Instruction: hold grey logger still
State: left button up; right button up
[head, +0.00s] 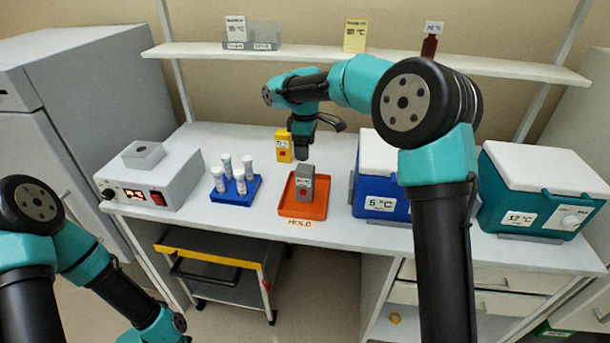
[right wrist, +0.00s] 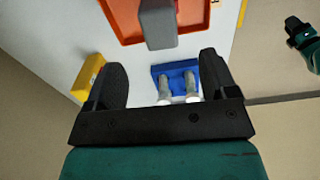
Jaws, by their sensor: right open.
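The grey logger (head: 305,183) stands upright in an orange tray (head: 286,206) with a HOLD label on its front. In the right wrist view the logger (right wrist: 158,22) shows at the top, beyond my fingers, with the tray (right wrist: 120,22) around it. My right gripper (head: 304,153) is behind and above the logger in the head view. In the right wrist view my right gripper (right wrist: 164,80) has its two fingers wide apart with nothing held between them. My left arm shows at the lower left of the head view; its gripper is out of frame.
A yellow device (head: 284,147) stands close behind the tray. A blue rack (head: 234,191) with several white-capped tubes is left of it, then a grey instrument (head: 155,177). A blue cooler (head: 372,180) and a teal cooler (head: 540,190) stand to the right. A shelf (head: 360,58) runs above.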

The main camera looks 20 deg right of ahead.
aim_at(305, 176)
notch_tip(305, 176, down, 11)
jog(key=shift+f, duration=0.2)
dwell(0.3)
jog(key=shift+c, duration=0.2)
jog(key=c, duration=1)
dwell(0.4)
pick_arm(q)
grip_shut()
dwell(1.6)
